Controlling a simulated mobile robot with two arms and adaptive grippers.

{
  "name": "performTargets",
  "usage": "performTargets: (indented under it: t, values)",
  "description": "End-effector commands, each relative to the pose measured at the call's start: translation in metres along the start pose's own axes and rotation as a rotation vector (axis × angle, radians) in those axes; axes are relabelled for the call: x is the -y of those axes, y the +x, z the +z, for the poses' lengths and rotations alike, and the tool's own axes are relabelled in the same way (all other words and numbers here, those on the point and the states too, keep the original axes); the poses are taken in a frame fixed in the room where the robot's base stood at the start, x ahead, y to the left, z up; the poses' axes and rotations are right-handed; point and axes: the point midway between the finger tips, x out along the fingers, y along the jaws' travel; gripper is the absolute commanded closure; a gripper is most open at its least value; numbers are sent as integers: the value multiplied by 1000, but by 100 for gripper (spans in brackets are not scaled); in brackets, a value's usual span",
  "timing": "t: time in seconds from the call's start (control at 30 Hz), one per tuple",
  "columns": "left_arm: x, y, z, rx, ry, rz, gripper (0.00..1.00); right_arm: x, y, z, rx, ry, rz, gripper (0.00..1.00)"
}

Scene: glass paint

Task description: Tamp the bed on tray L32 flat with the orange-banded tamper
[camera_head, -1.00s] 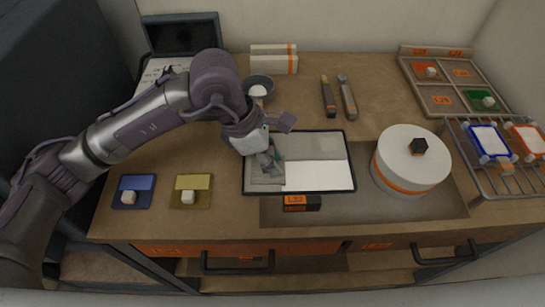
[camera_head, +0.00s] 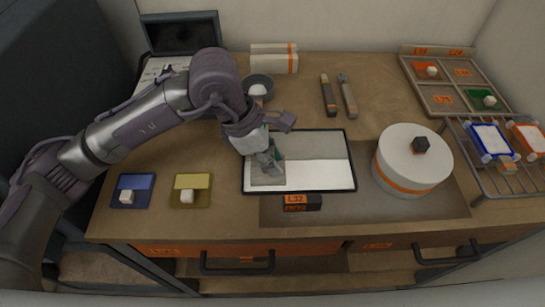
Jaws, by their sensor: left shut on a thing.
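Tray L32 (camera_head: 354,172) is a dark-rimmed flat tray at the middle of the worktop, with its orange L32 label block (camera_head: 302,202) at its front edge. The bed (camera_head: 318,174) in it is bright white in front and grey behind, and looks even. My left gripper (camera_head: 272,160) is over the tray's left part, pointing down. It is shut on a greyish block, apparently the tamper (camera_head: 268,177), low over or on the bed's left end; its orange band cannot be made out. The gripper hides part of it. My right gripper is not in view.
A white drum with an orange band and dark knob (camera_head: 405,165) stands right of the tray. Two hand tools (camera_head: 328,96) and a bowl (camera_head: 258,88) lie behind. Blue (camera_head: 133,190) and yellow (camera_head: 192,190) pads are front left. A wire rack (camera_head: 490,180) is at right.

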Motion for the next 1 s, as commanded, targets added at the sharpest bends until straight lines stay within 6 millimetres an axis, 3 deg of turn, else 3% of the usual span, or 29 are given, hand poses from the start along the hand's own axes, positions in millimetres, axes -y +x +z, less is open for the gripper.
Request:
performTargets:
  t: [1.0]
  values:
    - [2, 5, -2, -7, -1, -10, 100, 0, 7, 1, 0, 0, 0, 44]
